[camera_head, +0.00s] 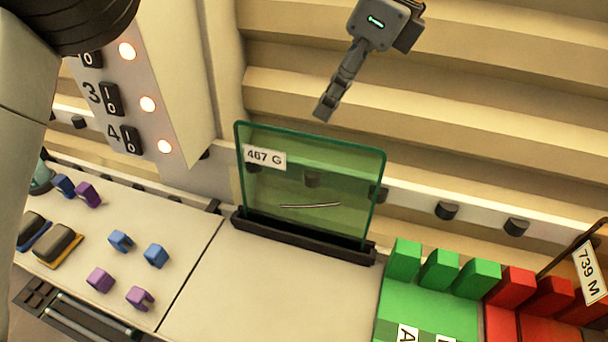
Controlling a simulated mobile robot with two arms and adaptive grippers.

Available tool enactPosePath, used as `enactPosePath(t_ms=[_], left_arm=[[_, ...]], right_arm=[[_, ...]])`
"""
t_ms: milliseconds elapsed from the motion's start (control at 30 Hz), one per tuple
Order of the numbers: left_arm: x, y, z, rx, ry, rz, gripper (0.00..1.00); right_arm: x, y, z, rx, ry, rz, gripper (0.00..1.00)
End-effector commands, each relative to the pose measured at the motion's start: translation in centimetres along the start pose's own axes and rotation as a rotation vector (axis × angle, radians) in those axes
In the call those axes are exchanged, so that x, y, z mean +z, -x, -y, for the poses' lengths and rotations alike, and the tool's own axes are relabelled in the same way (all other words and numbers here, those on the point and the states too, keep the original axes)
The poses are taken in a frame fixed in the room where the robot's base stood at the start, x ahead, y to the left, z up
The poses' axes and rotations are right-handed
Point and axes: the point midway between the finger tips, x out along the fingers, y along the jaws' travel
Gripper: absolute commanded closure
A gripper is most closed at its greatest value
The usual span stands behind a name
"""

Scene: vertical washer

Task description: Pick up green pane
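The green pane (330,188) is a clear, green-edged sheet with a white "467 G" label at its upper left. It stands upright in a black slotted holder (300,241) at the back of the white worktop. My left gripper (326,106) hangs above the pane's top edge, apart from it, with its fingers pointing down and slightly left. The fingers overlap edge-on, so their opening is hidden. Nothing shows between them. My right gripper is not in view.
Green blocks (440,270) and red blocks (512,286) stand right of the holder, near a "739 M" label (590,271). Blue and purple clips (121,241) lie on the left. A panel with lit switches (148,104) rises upper left. The worktop before the pane (255,290) is clear.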

Motion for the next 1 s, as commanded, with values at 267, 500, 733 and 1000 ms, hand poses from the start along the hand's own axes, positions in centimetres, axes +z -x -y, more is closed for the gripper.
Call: enactPosePath(t_ms=[267,500,733,1000], left_arm=[[-0.3,-5.1,0.1,0.0,-0.002,-0.004,0.68],[-0.3,-7.7,0.1,0.0,-0.004,-0.004,0.68],[-0.1,-8.5,0.1,0.0,-0.003,-0.006,0.68],[-0.1,-12.6,0.5,0.001,-0.004,-0.006,0.68]], right_arm=[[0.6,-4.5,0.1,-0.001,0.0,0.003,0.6],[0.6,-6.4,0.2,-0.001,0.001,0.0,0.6],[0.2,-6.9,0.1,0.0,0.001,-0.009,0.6],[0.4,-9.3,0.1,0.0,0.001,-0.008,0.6]])
